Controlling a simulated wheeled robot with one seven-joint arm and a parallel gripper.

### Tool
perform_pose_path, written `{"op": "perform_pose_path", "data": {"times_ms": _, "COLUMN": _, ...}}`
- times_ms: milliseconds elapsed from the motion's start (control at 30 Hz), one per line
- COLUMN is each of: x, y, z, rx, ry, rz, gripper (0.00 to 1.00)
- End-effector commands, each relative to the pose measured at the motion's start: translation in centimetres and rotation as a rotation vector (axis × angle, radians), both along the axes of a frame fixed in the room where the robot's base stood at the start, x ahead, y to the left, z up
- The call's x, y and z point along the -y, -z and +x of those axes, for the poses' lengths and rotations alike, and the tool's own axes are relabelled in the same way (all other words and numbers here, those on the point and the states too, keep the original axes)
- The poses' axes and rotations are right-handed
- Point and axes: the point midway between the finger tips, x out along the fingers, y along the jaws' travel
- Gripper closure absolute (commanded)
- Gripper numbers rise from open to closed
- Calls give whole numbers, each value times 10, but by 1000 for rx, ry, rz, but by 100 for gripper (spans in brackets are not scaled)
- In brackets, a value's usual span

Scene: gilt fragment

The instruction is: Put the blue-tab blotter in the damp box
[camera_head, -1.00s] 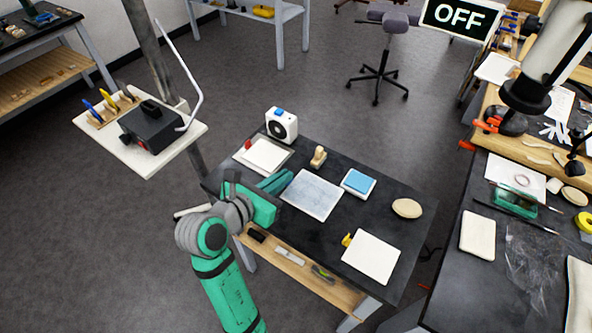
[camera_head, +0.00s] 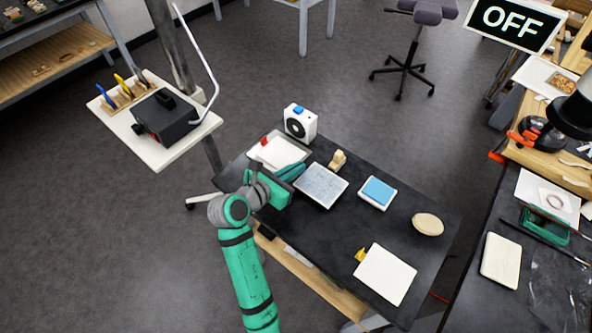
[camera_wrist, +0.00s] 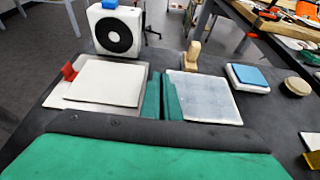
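No blotter with a blue tab is clear in these views, and I cannot tell which thing is the damp box. A white square pad with a red tab (camera_head: 281,152) lies at the table's back left; it also shows in the wrist view (camera_wrist: 106,82). Another white square pad with a yellow tab (camera_head: 385,275) lies at the front right. A pale grey textured sheet (camera_head: 321,185) lies between them. My gripper (camera_head: 291,172) is over the table between the red-tab pad and the grey sheet. In the wrist view its green fingers (camera_wrist: 162,96) look together, with nothing visible between them.
A white fan box with a blue top (camera_head: 300,123) stands behind the pads. A wooden stamp-like block (camera_head: 338,160), a blue pad in a white tray (camera_head: 377,192) and an oval tan piece (camera_head: 427,225) are on the dark table (camera_head: 345,230). An "OFF" sign (camera_head: 515,22) is at upper right.

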Motion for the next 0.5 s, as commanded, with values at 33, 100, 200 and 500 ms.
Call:
{"op": "perform_pose_path", "data": {"times_ms": 33, "x": -1, "y": 9, "z": -1, "rx": -3, "ry": -3, "rz": -3, "gripper": 100}}
{"op": "perform_pose_path", "data": {"times_ms": 100, "x": -1, "y": 18, "z": -1, "rx": -3, "ry": -2, "rz": -2, "gripper": 100}}
{"op": "perform_pose_path", "data": {"times_ms": 200, "x": -1, "y": 21, "z": -1, "rx": -1, "ry": -2, "rz": -1, "gripper": 100}}
{"op": "perform_pose_path", "data": {"times_ms": 500, "x": 1, "y": 23, "z": -1, "rx": -1, "ry": 0, "rz": -1, "gripper": 100}}
